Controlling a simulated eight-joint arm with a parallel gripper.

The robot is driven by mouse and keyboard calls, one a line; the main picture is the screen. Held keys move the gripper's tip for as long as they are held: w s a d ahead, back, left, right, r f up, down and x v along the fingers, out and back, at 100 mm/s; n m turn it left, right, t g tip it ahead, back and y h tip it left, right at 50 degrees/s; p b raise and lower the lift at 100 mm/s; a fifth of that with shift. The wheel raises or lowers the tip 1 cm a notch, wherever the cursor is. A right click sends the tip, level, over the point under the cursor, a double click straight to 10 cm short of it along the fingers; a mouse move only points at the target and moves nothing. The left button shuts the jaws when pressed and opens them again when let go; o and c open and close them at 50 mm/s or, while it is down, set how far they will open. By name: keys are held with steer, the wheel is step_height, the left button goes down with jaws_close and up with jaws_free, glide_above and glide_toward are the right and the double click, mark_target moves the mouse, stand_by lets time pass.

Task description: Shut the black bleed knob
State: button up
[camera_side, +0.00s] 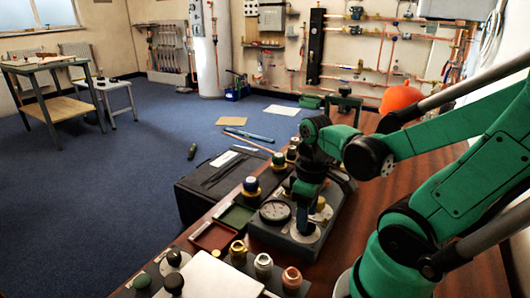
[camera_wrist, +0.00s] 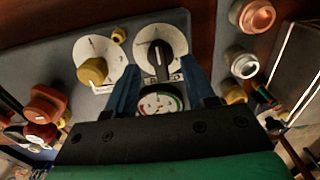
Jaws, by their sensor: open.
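The black bleed knob (camera_wrist: 158,54) is a dark bar-shaped knob on a white round dial at the top middle of the wrist view. Its bar stands roughly upright in that picture. My gripper (camera_wrist: 161,72) is open, with one blue finger at each side, its tips close to the knob's near side. I cannot tell whether they touch it. In the side view my gripper (camera_side: 303,208) points down over the grey manifold panel (camera_side: 334,222) and hides the black knob there.
A brass knob (camera_wrist: 92,71) on its own white dial is left of the black knob. A pressure gauge (camera_wrist: 158,103) sits between my fingers. Copper and brass fittings (camera_wrist: 244,64) stand to the right. A red tray (camera_side: 214,237) and a green tray (camera_side: 236,216) lie beside the panel.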

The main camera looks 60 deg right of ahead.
steer(key=shift+r, duration=2.2)
steer(key=w+a+t, duration=0.1)
steer(key=w, duration=0.1)
steer(key=w+a+t, duration=0.1)
steer(key=w, duration=0.1)
steer(key=shift+w+a+r+t+h, duration=0.1)
steer(key=shift+a+r+t+h, duration=0.1)
steer(key=shift+t+h, duration=0.2)
steer(key=w+a+r+t, duration=0.2)
steer(key=w+a+t, duration=0.2)
steer(key=w+a, duration=0.1)
steer(key=shift+w+a+r+y, duration=0.15)
steer(key=shift+w+a+y, duration=0.05)
steer(key=shift+a+y, duration=0.2)
steer(key=shift+d, duration=0.1)
